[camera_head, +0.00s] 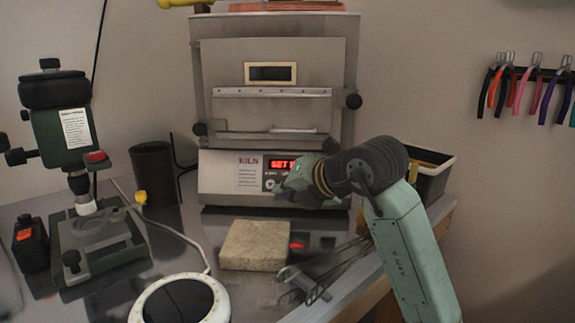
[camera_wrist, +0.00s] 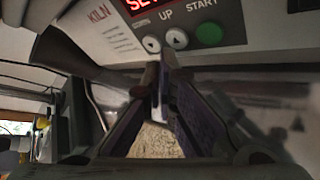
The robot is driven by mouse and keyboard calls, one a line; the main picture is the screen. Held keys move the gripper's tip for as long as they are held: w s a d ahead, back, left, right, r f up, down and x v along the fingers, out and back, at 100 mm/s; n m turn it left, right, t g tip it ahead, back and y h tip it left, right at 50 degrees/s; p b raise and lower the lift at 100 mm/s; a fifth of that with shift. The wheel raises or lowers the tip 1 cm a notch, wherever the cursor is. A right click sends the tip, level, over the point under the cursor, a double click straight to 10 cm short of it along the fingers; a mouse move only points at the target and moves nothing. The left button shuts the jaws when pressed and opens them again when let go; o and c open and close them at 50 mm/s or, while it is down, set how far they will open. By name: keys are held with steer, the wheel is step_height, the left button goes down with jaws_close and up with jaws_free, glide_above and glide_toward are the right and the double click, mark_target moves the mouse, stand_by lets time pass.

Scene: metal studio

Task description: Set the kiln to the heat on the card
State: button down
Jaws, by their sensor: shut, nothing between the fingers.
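The grey metal kiln (camera_head: 275,75) stands at the back of the bench with its door shut. Its red display (camera_head: 283,164) begins "SET"; my gripper and the view edge hide the rest. In the wrist view, two round arrow buttons (camera_wrist: 152,44) sit on the kiln's panel, one under "UP", beside a green START button (camera_wrist: 208,34). My gripper (camera_head: 284,188) is in front of the panel. It is shut and empty, its fingertips (camera_wrist: 160,70) just below the arrow buttons; contact cannot be told. I cannot make out a heat card.
A tan block (camera_head: 254,245) lies before the kiln, with tongs (camera_head: 305,284) to its right. A round white-rimmed device (camera_head: 180,302) is in front. A green press (camera_head: 75,150) and dark cup (camera_head: 153,172) stand left. A bin (camera_head: 430,175) is behind my arm.

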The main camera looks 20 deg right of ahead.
steer(key=shift+w, duration=0.1)
stand_by(0.3)
steer(key=shift+w+d+f, duration=0.15)
steer(key=shift+w, duration=0.1)
steer(key=shift+w+f, duration=0.1)
steer(key=shift+w, duration=0.05)
stand_by(0.4)
steer(key=shift+s+r+b, duration=0.25)
steer(key=shift+s+b, duration=0.05)
steer(key=shift+s, duration=0.2)
steer(key=shift+s+a+r, duration=0.4)
steer(key=shift+s+a, duration=0.05)
steer(key=shift+s, duration=0.4)
steer(key=shift+s+a+r, duration=0.4)
steer(key=shift+s+a, duration=0.05)
steer(key=shift+s, duration=0.35)
steer(key=shift+s+a+r, duration=0.4)
steer(key=shift+s+a, duration=0.05)
steer(key=shift+s, duration=0.4)
